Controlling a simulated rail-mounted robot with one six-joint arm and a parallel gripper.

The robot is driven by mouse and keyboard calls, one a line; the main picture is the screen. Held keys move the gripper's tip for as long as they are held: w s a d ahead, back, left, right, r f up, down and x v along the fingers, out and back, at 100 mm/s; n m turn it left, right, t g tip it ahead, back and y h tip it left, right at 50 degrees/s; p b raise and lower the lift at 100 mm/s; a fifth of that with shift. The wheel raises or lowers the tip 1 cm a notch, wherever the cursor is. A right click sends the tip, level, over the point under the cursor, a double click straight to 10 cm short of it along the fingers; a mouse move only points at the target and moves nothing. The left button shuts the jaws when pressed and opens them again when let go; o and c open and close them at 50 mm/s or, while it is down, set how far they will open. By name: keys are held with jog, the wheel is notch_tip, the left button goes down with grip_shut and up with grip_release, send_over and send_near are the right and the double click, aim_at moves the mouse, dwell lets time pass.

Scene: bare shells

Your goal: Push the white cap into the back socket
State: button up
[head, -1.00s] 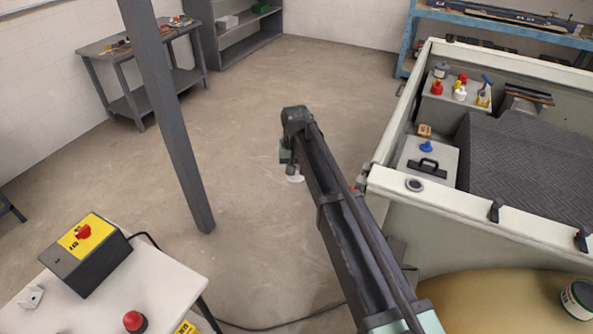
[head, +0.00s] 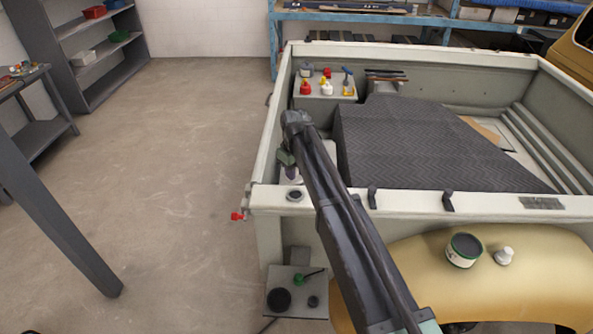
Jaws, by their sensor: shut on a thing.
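My gripper (head: 289,168) is small and partly hidden behind my arm. It is over the near left corner of the pickup bed and shut on the white cap, which hardly shows now. A round socket with a pale rim and dark middle (head: 295,194) is set in the top of the near bed wall, just below and in front of my gripper in the picture. I cannot tell the height between them or whether they touch. I cannot tell whether this is the back socket.
A grey box (head: 322,93) with small red, white and yellow items stands in the bed's far left corner. A green can (head: 464,250) and a small white piece (head: 503,256) sit on the tan fender.

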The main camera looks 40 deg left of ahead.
aim_at(295, 194)
jog(key=shift+f+b, duration=3.2)
jog(key=shift+f, duration=0.15)
jog(key=o, duration=1.4)
jog(key=shift+o, duration=0.2)
notch_tip(295, 194, up, 7)
jog(key=p, duration=0.7)
jog(key=shift+d, duration=0.1)
jog(key=shift+c, duration=0.6)
grip_shut()
